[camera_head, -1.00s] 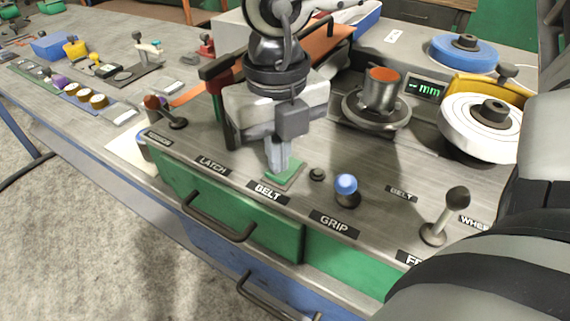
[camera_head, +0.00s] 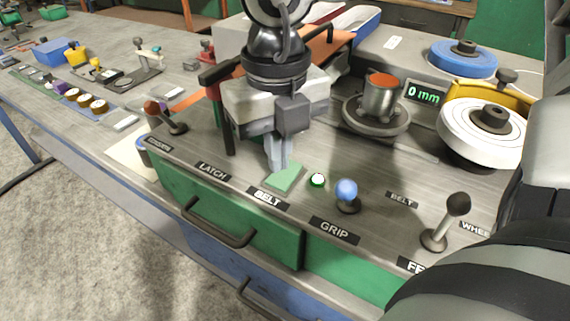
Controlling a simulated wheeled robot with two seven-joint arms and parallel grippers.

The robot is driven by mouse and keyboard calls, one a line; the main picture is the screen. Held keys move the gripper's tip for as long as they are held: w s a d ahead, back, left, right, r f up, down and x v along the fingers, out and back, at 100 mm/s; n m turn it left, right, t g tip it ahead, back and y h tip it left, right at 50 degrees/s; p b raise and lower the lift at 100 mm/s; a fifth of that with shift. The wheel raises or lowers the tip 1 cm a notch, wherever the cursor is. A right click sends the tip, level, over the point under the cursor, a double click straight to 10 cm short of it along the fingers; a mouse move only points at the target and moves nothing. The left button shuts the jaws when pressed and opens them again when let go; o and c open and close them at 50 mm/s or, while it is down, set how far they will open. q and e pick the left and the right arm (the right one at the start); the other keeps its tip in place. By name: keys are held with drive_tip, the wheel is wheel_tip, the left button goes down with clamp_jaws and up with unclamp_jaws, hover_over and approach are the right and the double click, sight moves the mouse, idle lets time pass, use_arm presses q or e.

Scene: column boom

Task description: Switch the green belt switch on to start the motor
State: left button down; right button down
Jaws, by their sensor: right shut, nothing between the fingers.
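The green belt switch (camera_head: 284,178) is a flat green rocker behind the BELT label (camera_head: 267,197) on the panel. My right gripper (camera_head: 279,166) is shut and empty, pointing down with its fingertips at the far edge of the switch. Whether the tips touch it I cannot tell. A small round lamp (camera_head: 317,180) right of the switch glows white with a green rim. The display (camera_head: 424,92) reads 0 mm in green. My left gripper is not in view.
A blue-knobbed GRIP lever (camera_head: 347,192) stands right of the lamp, and a black-knobbed lever (camera_head: 447,220) farther right. White (camera_head: 482,129) and blue (camera_head: 464,58) reels and a metal cup (camera_head: 381,95) stand behind.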

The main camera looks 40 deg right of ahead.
sight(279, 180)
wheel_tip(279, 180, up, 5)
drive_tip(key=shift+f+p, duration=0.1)
drive_tip(key=shift+p, duration=0.85)
drive_tip(key=shift+f, duration=0.1)
